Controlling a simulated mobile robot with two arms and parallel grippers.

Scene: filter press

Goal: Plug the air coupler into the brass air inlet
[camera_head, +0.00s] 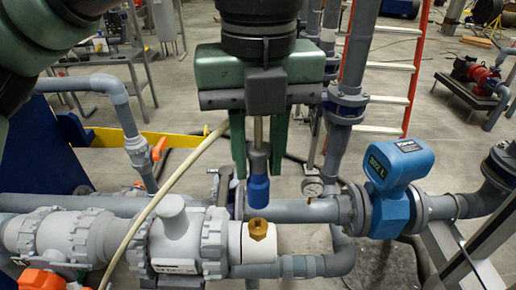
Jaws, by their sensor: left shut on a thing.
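My left gripper (259,165) points down in the upper middle of the head view, with its two green fingers on either side of the air coupler. It is shut on the air coupler (258,190), a slim upright piece with a grey upper part and a blue lower sleeve. The brass air inlet (259,230) sits on the white end of the grey pump body, just below the coupler in the picture. A gap shows between the coupler's lower end and the brass; the depth between them is hard to judge. My right gripper is not in view.
A pale hose (165,194) runs diagonally left of the gripper. A blue flow meter (395,180) and a pressure gauge (312,187) stand to the right on grey pipes. An orange-handled valve (159,149) is at left. An orange ladder (415,70) stands behind.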

